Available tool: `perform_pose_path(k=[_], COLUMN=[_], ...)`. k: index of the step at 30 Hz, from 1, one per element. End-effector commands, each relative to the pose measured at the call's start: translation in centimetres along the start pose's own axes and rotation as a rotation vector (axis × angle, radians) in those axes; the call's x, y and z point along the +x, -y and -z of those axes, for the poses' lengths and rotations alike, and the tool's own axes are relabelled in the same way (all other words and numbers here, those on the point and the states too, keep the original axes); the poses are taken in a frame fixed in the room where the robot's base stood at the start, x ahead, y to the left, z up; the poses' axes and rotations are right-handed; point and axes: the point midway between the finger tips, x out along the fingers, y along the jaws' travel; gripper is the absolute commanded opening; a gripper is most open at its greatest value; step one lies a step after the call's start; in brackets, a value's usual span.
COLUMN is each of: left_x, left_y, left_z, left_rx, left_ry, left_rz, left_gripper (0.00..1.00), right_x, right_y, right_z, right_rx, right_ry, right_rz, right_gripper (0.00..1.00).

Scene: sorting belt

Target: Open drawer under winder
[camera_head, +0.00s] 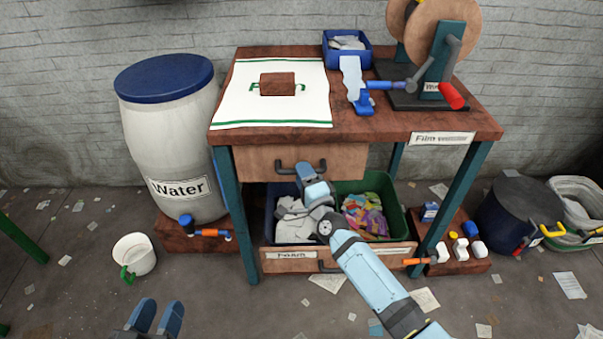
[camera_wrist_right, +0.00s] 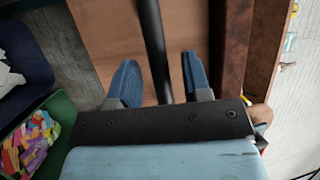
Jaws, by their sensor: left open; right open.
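The table (camera_head: 380,128) carries the winder (camera_head: 450,45), with round discs and a red handle, at its back right. Under the tabletop, the wooden drawer (camera_head: 250,162) appears closed and has a dark bar handle (camera_head: 284,171). My right gripper (camera_head: 306,170) is at that handle. In the right wrist view, the dark handle bar (camera_wrist_right: 152,40) runs between the open blue fingers of my right gripper (camera_wrist_right: 160,82), with gaps on both sides. My left gripper (camera_head: 155,316) is open and empty at the bottom edge of the head view, away from the table.
Below is a lower labelled wooden front (camera_head: 283,266), with a dark blue bin (camera_head: 270,215) and a green bin (camera_head: 390,195) behind it. A water barrel (camera_head: 165,120) stands left, with a white bucket (camera_head: 137,252) on the floor. Papers litter the floor.

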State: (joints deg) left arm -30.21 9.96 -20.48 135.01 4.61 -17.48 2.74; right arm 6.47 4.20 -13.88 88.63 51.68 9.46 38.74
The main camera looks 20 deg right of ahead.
Motion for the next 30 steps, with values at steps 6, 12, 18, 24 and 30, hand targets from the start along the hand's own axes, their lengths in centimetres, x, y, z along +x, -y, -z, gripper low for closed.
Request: perform_pose_path(k=[6,12,18,24,30], left_x=[0.15,0.12,0.09,0.06,0.04], left_y=[-0.33,-0.36,-0.32,-0.26,-0.20], left_z=[0.41,0.51,0.50,0.50,0.67], left_rx=[-0.005,-0.005,-0.003,-0.001,0.002], left_ry=[-0.025,-0.027,-0.026,-0.026,-0.020], left_rz=[-0.010,-0.011,-0.011,-0.011,-0.008], left_gripper=[0.43,0.43,0.43,0.43,0.43], right_x=[1.41,1.49,1.48,1.47,1.13], right_y=[-0.07,-0.04,-0.03,-0.02,0.12], right_z=[0.03,0.03,0.03,0.03,-0.11], right_rx=[0.000,0.000,0.000,0.000,0.000], right_ry=[0.000,0.000,0.000,0.000,0.000], right_rz=[-0.001,-0.002,-0.001,-0.001,-0.001], right_gripper=[0.44,0.44,0.12,0.00,0.00])
